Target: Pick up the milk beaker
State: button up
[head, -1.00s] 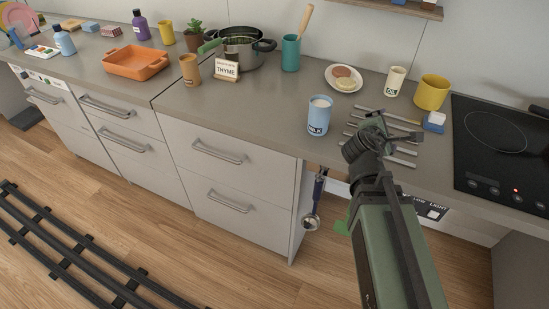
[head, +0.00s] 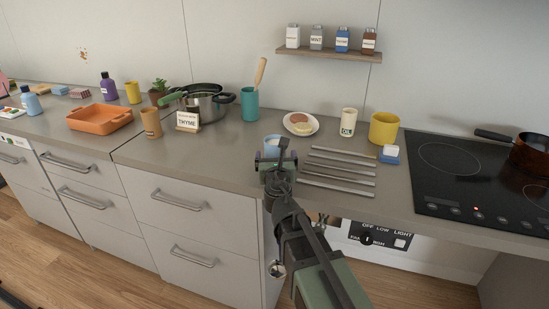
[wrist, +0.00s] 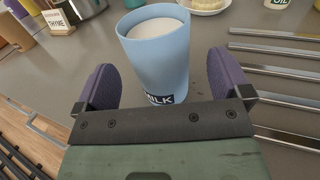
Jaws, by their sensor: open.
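The milk beaker (wrist: 158,52) is a light blue cup with a dark "MILK" label and white contents. It stands upright on the counter in the wrist view. In the head view the beaker (head: 272,142) is mostly hidden behind my gripper (head: 275,160). In the wrist view my gripper (wrist: 165,85) is open, with one purple finger to the left and one to the right of the beaker's lower part. The beaker lies just ahead of and partly between the fingers; I cannot tell whether either touches it.
Several metal bars (head: 340,172) lie right of the beaker. A plate with food (head: 301,124), an oil cup (head: 348,122) and a yellow pot (head: 383,128) stand behind. The thyme sign (head: 187,121) and a pot (head: 211,105) stand left. The hob (head: 470,170) is at the right.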

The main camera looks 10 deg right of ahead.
aim_at(276, 154)
jog(key=w, duration=0.4)
jog(key=shift+w+d+r, duration=0.1)
jog(key=shift+w+d, duration=0.1)
jog(key=shift+d, duration=0.1)
jog(key=shift+s, duration=0.1)
jog(key=c, duration=1.2)
jog(key=shift+r, duration=0.15)
jog(key=shift+c, duration=0.2)
notch_tip(276, 154, up, 20)
jog(key=p, duration=2)
